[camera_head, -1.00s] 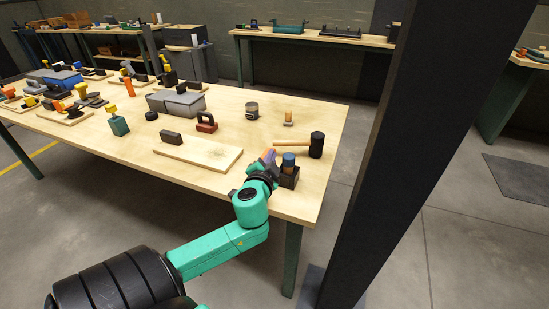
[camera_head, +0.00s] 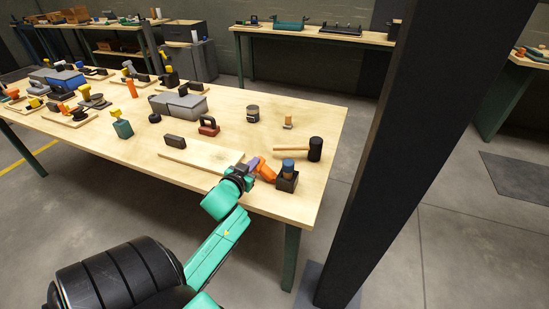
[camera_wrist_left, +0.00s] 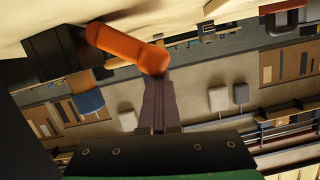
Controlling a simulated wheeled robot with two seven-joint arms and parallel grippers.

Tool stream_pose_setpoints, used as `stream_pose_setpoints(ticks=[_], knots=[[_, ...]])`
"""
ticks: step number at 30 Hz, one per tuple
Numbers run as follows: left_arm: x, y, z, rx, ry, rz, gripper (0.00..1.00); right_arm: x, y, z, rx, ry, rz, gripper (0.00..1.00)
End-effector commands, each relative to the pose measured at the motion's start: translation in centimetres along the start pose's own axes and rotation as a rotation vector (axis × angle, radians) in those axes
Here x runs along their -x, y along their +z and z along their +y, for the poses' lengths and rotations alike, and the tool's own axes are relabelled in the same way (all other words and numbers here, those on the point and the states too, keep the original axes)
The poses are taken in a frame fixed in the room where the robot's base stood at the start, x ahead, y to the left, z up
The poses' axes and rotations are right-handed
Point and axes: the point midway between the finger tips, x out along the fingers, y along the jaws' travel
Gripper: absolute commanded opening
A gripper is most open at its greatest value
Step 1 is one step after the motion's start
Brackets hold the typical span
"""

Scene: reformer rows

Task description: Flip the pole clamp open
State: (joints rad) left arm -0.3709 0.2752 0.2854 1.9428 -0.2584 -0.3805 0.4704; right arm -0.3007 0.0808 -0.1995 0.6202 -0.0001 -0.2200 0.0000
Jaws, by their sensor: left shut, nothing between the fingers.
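The pole clamp shows at the near right corner of the bench as a dark block (camera_head: 288,182) with an orange lever (camera_head: 266,171) on its left side, slanting toward my gripper. A blue-topped post (camera_head: 288,165) stands in the block. My left gripper (camera_head: 252,165) is shut and empty, just left of the lever. In the left wrist view, the shut fingertips (camera_wrist_left: 156,88) point at the rounded end of the orange lever (camera_wrist_left: 125,48), touching it or very close. The dark block (camera_wrist_left: 60,50) is behind the lever. My right gripper is not in view.
A black-headed mallet (camera_head: 314,149) lies just behind the clamp. A bare wooden board (camera_head: 200,157) lies to the left, with a dark block (camera_head: 174,141) and a red-handled tool (camera_head: 208,126) beyond it. A dark pillar (camera_head: 400,130) stands right of the bench (camera_head: 270,200).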

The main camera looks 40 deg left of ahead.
Motion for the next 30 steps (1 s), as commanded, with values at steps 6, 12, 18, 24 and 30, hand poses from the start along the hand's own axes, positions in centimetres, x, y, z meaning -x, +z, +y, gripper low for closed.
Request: stream_pose_setpoints(ticks=[6, 12, 18, 24, 30], knots=[[-0.1, 0.5, -0.7, 0.113, 0.029, -0.001, 0.0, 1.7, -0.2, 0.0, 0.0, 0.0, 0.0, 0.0], [-0.3, 1.0, -0.9, 0.166, 0.042, 0.001, 0.0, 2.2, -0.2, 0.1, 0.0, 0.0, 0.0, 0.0], [-0.3, 1.2, -1.0, 0.18, 0.046, 0.0, 0.0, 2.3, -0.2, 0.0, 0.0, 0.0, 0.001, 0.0], [-0.3, 1.2, -1.0, 0.18, 0.046, 0.001, 0.0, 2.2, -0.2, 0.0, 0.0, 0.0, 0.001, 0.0], [-0.3, 1.1, -1.0, 0.179, 0.046, 0.0, 0.0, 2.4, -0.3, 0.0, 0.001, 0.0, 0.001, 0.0]])
